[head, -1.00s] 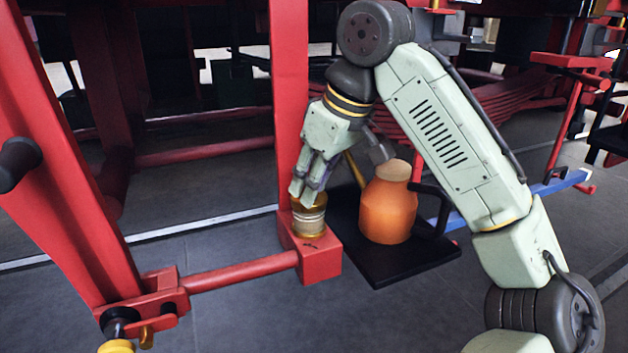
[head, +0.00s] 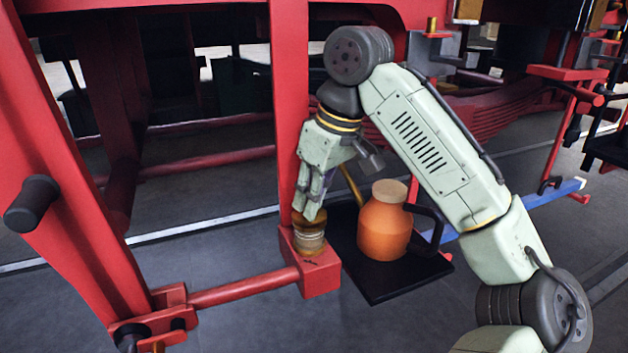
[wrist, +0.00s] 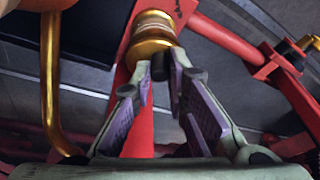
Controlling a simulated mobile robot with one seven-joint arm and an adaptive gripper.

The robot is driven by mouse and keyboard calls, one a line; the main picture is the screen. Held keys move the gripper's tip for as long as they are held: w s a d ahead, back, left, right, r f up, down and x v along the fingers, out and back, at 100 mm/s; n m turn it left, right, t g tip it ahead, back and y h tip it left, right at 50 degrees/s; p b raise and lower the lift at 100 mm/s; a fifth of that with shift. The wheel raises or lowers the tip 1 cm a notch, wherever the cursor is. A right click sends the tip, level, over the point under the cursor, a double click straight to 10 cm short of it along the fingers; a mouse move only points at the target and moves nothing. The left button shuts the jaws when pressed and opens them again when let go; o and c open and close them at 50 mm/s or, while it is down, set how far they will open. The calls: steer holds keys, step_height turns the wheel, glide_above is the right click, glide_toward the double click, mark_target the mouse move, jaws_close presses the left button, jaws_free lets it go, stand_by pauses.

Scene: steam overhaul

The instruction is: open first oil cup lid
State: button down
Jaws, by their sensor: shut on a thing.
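The first oil cup (head: 311,241) is a small ribbed, brass-coloured cup on a red block at the foot of a red post. It also shows at the top of the wrist view (wrist: 152,30). My gripper (head: 309,216) reaches down to the cup's top from above. In the wrist view its fingertips (wrist: 160,68) are close together against the brass rim. They are shut on the oil cup lid, which the fingers mostly hide. I cannot tell how far the lid is raised or turned.
An orange oil can (head: 384,228) with a black handle and brass spout stands on a black tray (head: 375,288) just right of the cup. A red bar (head: 245,287) runs left from the block to the red frame (head: 75,230). Grey floor lies in front.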

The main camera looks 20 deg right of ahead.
steer(key=shift+w+r+g+p, duration=0.45)
steer(key=shift+r+g+p, duration=0.35)
steer(key=shift+p, duration=2.05)
steer(key=shift+w+f+g+p, duration=0.1)
steer(key=shift+w+g+p, duration=0.15)
steer(key=shift+g+p, duration=0.45)
steer(key=shift+f+p, duration=0.15)
steer(key=shift+p, duration=0.15)
steer(key=c, duration=1.6)
jaws_free()
steer(key=shift+o, duration=0.2)
step_height(320, 180, up, 12)
steer(key=d, duration=0.2)
steer(key=shift+w, duration=0.4)
steer(key=shift+f, duration=0.15)
